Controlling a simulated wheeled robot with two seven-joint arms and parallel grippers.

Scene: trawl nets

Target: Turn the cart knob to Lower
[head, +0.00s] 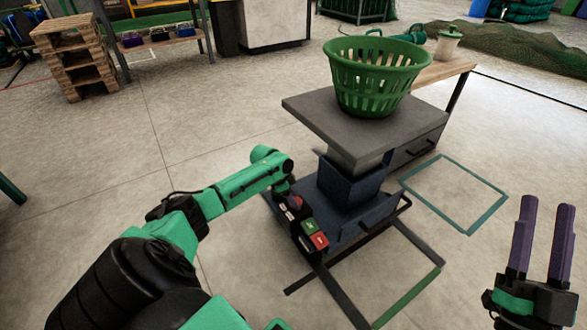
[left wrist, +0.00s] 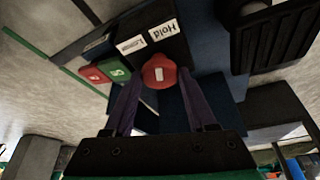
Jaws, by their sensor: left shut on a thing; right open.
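The cart's red knob (left wrist: 158,72) sits on a dark control box (head: 300,236) at the cart's near left side. My left gripper (left wrist: 160,84) is shut on the knob, with one finger on each side of it. In the left wrist view the knob's white mark is in line with the "Hold" label (left wrist: 161,31). A second white label (left wrist: 131,44), which seems to read "Lower", is left of it. In the head view my left gripper (head: 287,190) mostly hides the knob. My right gripper (head: 547,206) is open and empty at the right.
The cart has a grey platform (head: 310,107) bearing a green basket (head: 372,85). A green button (head: 309,225) and a red button (head: 319,240) are on the box close to the knob. A wooden table (head: 440,72) stands behind.

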